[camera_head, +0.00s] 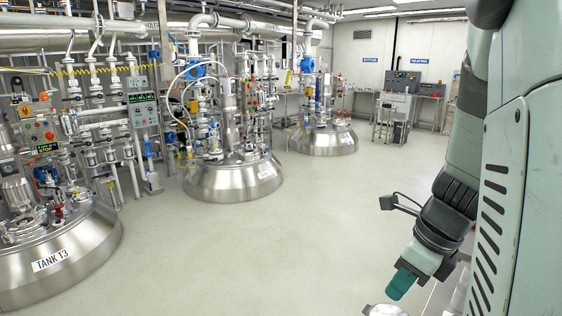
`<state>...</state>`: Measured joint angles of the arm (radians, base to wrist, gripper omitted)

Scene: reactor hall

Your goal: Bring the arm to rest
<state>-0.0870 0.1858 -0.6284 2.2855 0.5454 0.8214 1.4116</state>
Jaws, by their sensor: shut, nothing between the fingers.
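My arm is on the right side of the head view, folded downward next to my pale green body. My gripper (400,285) hangs at the arm's lower end and points down and to the left. Its teal fingers are together, with nothing seen between them. A small dark bracket with a cable sticks out to the left above it. The gripper is over the lower right of the view, apart from the tanks.
A steel tank labelled TANK T3 (66,265) stands at the lower left. Two more steel tanks, a middle one (232,183) and a far one (322,141), stand behind. A bench (427,97) is at the back. The pale floor (290,240) is clear in the middle.

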